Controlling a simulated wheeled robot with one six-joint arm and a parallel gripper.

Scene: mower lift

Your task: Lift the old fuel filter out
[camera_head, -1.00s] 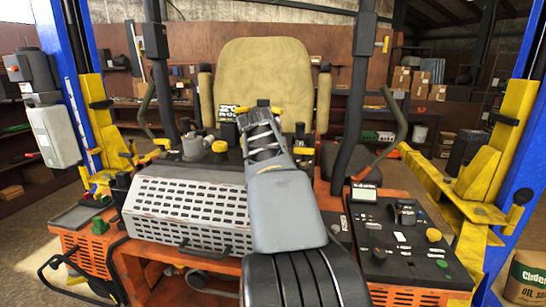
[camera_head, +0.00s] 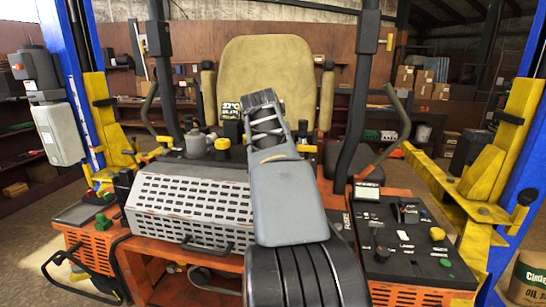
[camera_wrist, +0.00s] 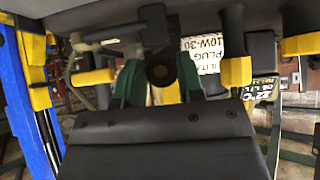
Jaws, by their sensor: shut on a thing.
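My gripper (camera_head: 262,98) is raised in front of the seat in the head view, above the machine's deck; my own wrist hides most of its fingers there. In the wrist view the two dark green fingers of my gripper (camera_wrist: 160,82) close from both sides on a dark piece with a round end (camera_wrist: 160,50). I take it to be the old fuel filter, but its full shape and lower end are hidden. I cannot tell from these views whether it is clear of its seat.
A perforated grey cover (camera_head: 190,208) lies left of my arm. A control panel (camera_head: 400,235) is to the right. Black upright posts (camera_head: 368,100) stand close on both sides, with the yellow seat (camera_head: 265,75) behind. Yellow lift arms (camera_head: 480,190) flank the machine.

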